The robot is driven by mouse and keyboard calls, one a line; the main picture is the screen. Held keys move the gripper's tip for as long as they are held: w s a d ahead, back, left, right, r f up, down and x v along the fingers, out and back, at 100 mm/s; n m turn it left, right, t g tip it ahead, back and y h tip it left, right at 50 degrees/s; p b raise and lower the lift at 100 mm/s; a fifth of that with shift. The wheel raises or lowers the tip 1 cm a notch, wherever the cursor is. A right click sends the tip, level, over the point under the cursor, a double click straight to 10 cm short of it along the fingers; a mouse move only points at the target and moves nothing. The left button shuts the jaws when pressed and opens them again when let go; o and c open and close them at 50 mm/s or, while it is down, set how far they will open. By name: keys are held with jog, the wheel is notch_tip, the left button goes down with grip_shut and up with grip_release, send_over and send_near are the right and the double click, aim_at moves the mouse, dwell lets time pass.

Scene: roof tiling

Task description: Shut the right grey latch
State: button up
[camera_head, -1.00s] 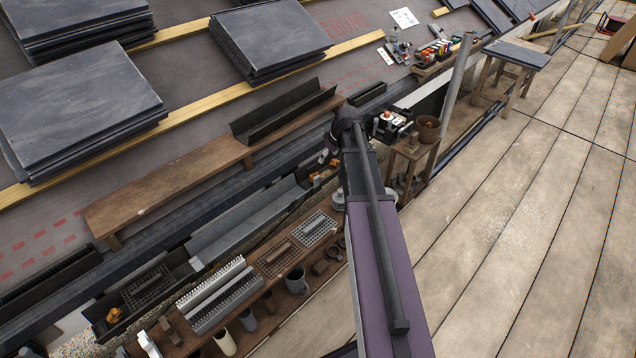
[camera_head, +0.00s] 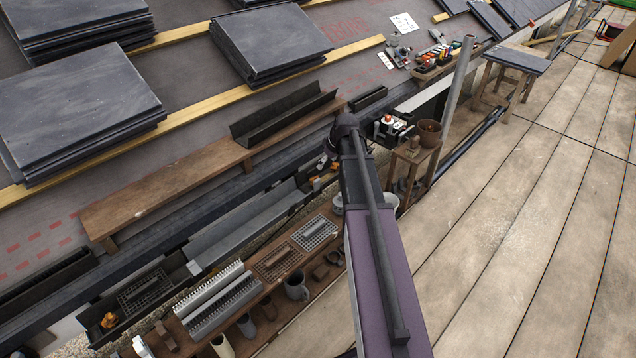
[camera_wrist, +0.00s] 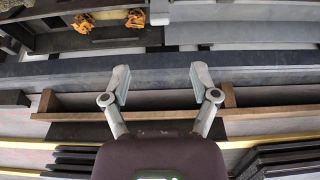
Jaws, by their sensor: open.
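A small light grey latch (camera_wrist: 159,12) shows at the top of the wrist view, where the dark gutter (camera_wrist: 60,40) meets the grey gutter (camera_wrist: 240,32). I take it as the right latch; whether it stands open or shut is unclear. Another light grey latch (camera_head: 194,267) sits at the left end of the grey gutter (camera_head: 245,222) in the head view. My gripper (camera_wrist: 161,80) is open and empty, its fingers apart, over a dark blue-grey beam short of the latch. In the head view my arm partly hides the gripper (camera_head: 326,157) and the right joint.
Orange clumps (camera_wrist: 84,22) lie in the dark gutter. A wooden plank (camera_head: 170,185) carries a dark gutter piece (camera_head: 283,117). Slate stacks (camera_head: 75,95) lie on the roof. A bench (camera_head: 270,290) holds grates and pots. The boarded deck (camera_head: 520,220) is mostly clear.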

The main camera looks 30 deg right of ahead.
aim_at(317, 180)
jog(key=shift+b+x, duration=5)
jog(key=shift+x, duration=0.65)
grip_shut()
